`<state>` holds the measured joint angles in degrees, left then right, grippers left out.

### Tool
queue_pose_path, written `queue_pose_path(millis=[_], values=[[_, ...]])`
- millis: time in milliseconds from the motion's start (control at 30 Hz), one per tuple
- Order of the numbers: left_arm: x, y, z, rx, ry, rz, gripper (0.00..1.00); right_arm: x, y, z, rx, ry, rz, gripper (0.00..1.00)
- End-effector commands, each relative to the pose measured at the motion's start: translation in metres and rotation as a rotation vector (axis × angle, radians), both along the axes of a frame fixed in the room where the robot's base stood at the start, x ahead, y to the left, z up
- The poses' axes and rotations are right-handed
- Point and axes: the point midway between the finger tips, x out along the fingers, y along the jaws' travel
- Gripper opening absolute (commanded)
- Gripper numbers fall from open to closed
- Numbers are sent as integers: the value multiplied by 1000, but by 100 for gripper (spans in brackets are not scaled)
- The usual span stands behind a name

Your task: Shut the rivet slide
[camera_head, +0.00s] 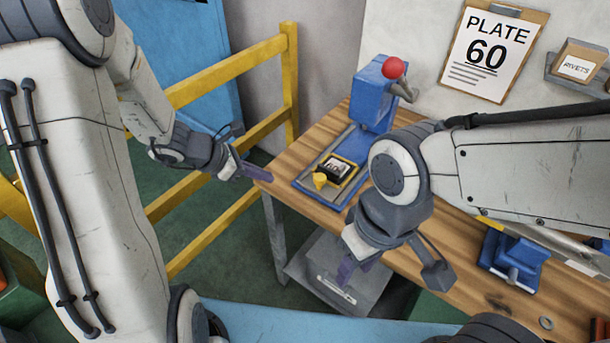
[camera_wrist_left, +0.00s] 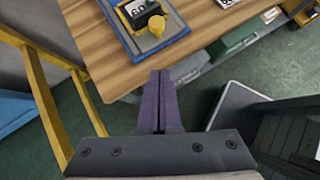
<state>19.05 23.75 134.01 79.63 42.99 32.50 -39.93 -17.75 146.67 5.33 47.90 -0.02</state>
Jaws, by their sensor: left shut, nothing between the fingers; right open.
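The slide (camera_head: 351,182) is a yellow-framed carriage holding a dark block with a white 60 label. It sits on a blue base with rails (camera_head: 312,166), in front of the blue press (camera_head: 372,95) and clear of it. A yellow knob (camera_head: 319,181) sticks out at its near end; the knob also shows at the top of the left wrist view (camera_wrist_left: 165,28). My left gripper (camera_head: 262,173) is shut and empty, left of the knob and apart from it. My right gripper (camera_head: 352,270) hangs open and low in front of the table, its fingers partly hidden.
The press has a red ball handle (camera_head: 394,68). A wooden table (camera_head: 470,270) carries a blue vise (camera_head: 512,259) at right. A yellow railing (camera_head: 230,75) stands left. A grey box (camera_head: 330,278) is under the table edge. A "PLATE 60" clipboard (camera_head: 488,55) hangs on the wall.

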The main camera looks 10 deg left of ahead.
Motion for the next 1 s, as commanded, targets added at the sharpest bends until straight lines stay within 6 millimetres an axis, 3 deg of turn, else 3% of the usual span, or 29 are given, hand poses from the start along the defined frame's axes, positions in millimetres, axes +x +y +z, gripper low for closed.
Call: queue_pose_path(millis=[167,567,800,1000], values=[[7,-10,-15,-6,6,9,0,0,0,-3,0,0,0,44],[37,-58,-74,-2,5,4,0,0,0,-4,0,0,0,44],[55,-85,-72,-2,1,5,0,0,0,10,0,0,0,44],[60,-90,-73,-2,1,6,0,0,0,12,0,0,0,44]])
